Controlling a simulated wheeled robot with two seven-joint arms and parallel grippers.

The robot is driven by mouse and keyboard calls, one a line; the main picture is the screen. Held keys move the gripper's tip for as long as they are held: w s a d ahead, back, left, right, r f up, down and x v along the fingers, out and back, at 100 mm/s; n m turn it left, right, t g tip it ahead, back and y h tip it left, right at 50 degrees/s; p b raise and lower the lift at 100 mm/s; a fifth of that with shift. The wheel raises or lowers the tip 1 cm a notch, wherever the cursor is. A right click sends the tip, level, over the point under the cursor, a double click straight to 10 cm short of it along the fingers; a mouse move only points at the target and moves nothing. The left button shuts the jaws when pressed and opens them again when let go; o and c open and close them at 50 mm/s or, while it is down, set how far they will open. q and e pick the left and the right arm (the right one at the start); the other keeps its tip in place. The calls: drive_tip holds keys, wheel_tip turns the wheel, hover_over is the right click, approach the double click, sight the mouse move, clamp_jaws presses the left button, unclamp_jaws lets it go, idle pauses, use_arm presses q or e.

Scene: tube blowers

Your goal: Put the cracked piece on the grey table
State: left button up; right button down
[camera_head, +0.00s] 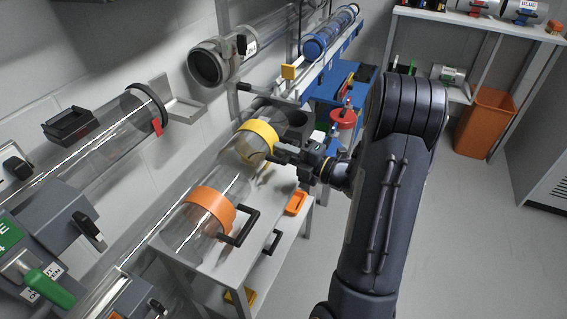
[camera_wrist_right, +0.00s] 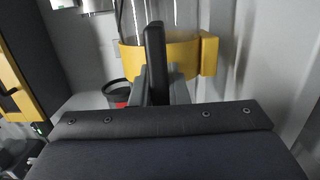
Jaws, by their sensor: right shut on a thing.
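A clear tube piece with a yellow band (camera_head: 257,138) is above or at the far end of the grey table (camera_head: 205,262) in the head view. The band and clear wall also show in the wrist view (camera_wrist_right: 183,55). I cannot make out a crack clearly. My right gripper (camera_head: 277,155) is shut at the yellow-banded piece, its dark finger in front of the band in the wrist view. The exact grip point is hidden. Another clear tube with an orange band (camera_head: 208,207) and a black handle lies on the grey table. My left gripper is not in view.
A long clear tube (camera_head: 95,135) and grey machine boxes line the wall at left. A blue table (camera_head: 345,85) with a red part (camera_head: 343,119) stands beyond. An orange bin (camera_head: 485,122) stands under a shelf at right. The floor at right is clear.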

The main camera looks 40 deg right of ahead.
wheel_tip(320, 180, down, 3)
drive_tip(key=shift+b, duration=0.3)
drive_tip(key=shift+r, duration=0.1)
drive_tip(key=shift+f, duration=0.2)
drive_tip(key=c, duration=1.4)
unclamp_jaws()
drive_tip(key=shift+r, duration=0.1)
